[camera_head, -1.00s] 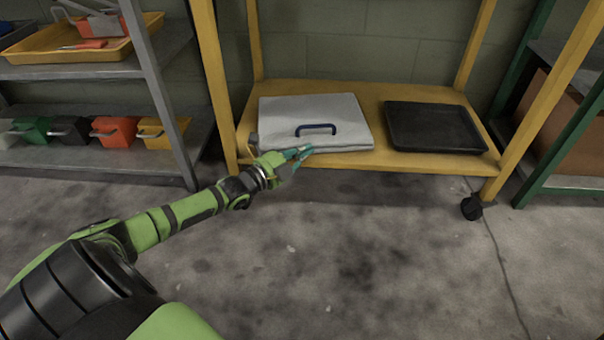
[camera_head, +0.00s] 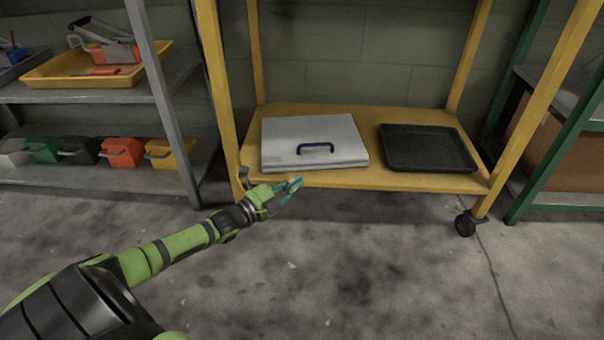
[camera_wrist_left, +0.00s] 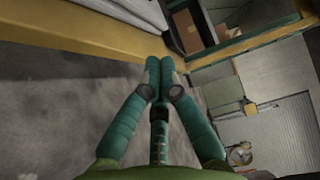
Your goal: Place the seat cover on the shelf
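The seat cover (camera_head: 314,135) is a flat, light grey, folded slab with a dark blue handle (camera_head: 315,148) on its front part. It lies flat on the left half of the low yellow shelf (camera_head: 380,182). Part of it also shows at the top of the left wrist view (camera_wrist_left: 140,10). My left gripper (camera_head: 288,191) is in front of the shelf's front edge, below and apart from the cover. My right gripper is not in view.
A black tray (camera_head: 428,150) lies on the right half of the shelf. Yellow posts stand at the shelf's corners, with a caster (camera_head: 465,224) at the right. A grey rack (camera_head: 100,180) with coloured bins is at left, a green rack at right. The floor in front is clear.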

